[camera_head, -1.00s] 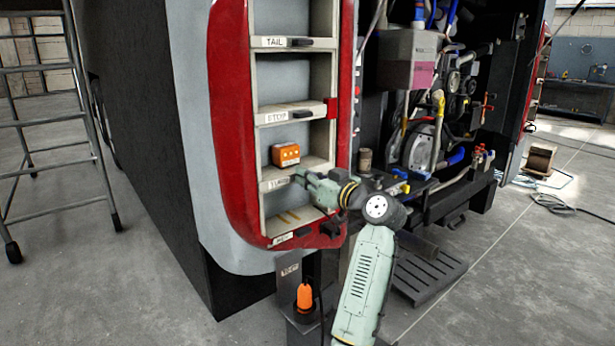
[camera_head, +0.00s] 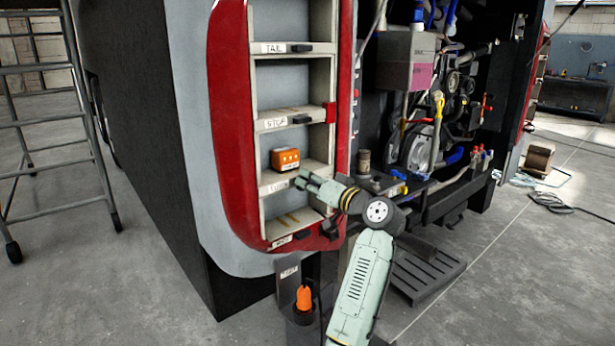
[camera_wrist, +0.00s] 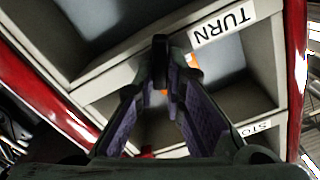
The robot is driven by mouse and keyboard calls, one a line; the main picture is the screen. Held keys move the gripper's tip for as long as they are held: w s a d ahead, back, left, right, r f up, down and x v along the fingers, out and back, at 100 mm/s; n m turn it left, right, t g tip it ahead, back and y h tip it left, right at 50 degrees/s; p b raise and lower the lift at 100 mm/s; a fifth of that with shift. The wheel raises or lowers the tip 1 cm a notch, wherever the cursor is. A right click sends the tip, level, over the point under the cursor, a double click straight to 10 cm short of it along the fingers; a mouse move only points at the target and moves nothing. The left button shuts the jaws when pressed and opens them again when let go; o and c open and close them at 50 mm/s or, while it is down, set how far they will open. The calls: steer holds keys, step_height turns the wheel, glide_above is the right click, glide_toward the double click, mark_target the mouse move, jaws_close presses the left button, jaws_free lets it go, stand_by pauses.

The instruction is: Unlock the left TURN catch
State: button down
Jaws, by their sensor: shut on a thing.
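The TURN label (camera_head: 278,187) is on a pale shelf strip of the left lamp column, below an orange box. It shows upside down in the wrist view (camera_wrist: 222,27). My gripper (camera_head: 303,181) is at the right end of this label. In the wrist view my gripper (camera_wrist: 163,88) has its fingertips closed on the dark TURN catch (camera_wrist: 160,50). The catch appears to stand across the slanting strip there. In the head view the gripper hides the catch.
The orange box (camera_head: 285,159) sits in the compartment just above the TURN strip. The TAIL catch (camera_head: 300,48) and STOP catch (camera_head: 302,119) lie along their strips above. An orange-topped object (camera_head: 304,298) stands below. The open engine bay is to the right.

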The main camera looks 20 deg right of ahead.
steer(key=m+p, duration=0.2)
steer(key=m, duration=0.2)
steer(key=m+p, duration=0.2)
steer(key=m, duration=0.2)
steer(key=f+m+p, duration=0.1)
steer(key=m+p, duration=0.1)
steer(key=m, duration=0.2)
steer(key=shift+w+d+p, duration=0.1)
steer(key=shift+d+p, duration=0.2)
stand_by(0.4)
steer(key=c, duration=1.7)
jaws_free()
steer(key=shift+o, duration=0.2)
steer(key=v, duration=1.2)
